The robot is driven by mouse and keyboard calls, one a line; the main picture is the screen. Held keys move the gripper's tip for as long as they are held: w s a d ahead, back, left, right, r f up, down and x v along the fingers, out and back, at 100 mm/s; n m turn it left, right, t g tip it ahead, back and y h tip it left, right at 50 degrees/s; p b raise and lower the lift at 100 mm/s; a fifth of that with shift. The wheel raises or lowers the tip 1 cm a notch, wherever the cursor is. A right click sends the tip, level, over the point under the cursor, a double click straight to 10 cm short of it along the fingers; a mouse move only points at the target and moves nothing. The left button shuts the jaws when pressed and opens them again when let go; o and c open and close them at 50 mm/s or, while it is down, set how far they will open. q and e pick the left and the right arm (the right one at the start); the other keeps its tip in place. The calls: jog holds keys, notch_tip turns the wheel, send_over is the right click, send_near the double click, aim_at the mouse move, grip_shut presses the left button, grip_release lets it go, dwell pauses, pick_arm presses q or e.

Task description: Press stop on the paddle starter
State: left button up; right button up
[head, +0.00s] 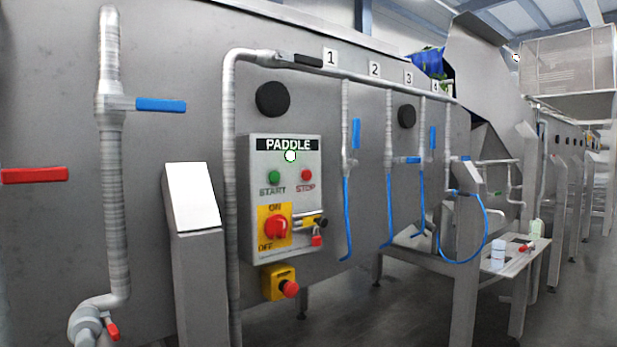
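The paddle starter (255,190) is a grey box on the side of the steel machine, under a black label reading PADDLE. On its front, a green START button (274,176) is at the left and a red STOP button (306,175) at the right. A white-green lamp (290,156) below the label looks lit. A red ON/OFF rotary switch (276,228) on a yellow plate is lower down, with a red padlock (316,239) on a hasp beside it. Neither of my grippers is in view.
A yellow box with a red emergency button (290,288) hangs below the starter. Pipes with a blue-handled valve (160,105) and a red-handled valve (35,175) run along the machine. A slanted grey post (196,270) stands left of the starter. A small table (505,262) is at right.

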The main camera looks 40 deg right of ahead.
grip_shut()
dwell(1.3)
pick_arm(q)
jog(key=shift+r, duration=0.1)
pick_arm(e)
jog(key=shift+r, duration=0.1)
